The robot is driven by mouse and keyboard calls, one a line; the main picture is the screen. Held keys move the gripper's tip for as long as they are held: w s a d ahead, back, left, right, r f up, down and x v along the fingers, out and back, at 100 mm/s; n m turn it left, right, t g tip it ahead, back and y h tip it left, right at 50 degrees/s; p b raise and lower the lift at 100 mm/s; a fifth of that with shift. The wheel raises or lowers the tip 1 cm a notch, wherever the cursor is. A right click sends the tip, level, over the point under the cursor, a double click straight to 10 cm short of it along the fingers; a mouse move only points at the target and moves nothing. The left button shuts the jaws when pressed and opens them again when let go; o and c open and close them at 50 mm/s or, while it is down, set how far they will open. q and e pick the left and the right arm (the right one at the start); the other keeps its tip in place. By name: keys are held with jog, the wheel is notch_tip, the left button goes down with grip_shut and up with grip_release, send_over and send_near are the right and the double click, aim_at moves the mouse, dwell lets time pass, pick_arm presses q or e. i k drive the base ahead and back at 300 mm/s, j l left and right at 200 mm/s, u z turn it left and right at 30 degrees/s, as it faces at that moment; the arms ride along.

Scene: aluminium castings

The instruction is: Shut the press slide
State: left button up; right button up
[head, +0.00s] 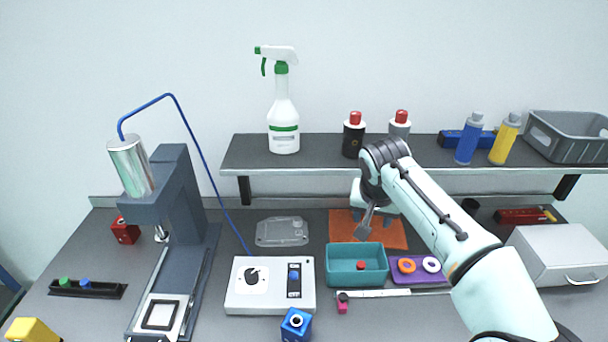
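The press (180,195) stands at the left, a dark grey frame with a silver cylinder (131,165) on top and a blue hose. Its slide (180,318), a pale plate with a black square frame on it, sits at the front end of the rails, out from under the press head. My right gripper (364,230) hangs above the back of the teal bin, far to the right of the press. Its fingers are small and partly hidden by its own arm, so I cannot tell whether they are open. My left gripper is not in view.
A control box (270,300) with a black knob stands right of the press, with a blue block (296,325) before it. The teal bin (340,277), purple tray (400,278) and white drawer unit (560,256) are further right. A shelf (330,152) with bottles spans the back.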

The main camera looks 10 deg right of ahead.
aim_at(161, 318)
jog(key=k, duration=1.5)
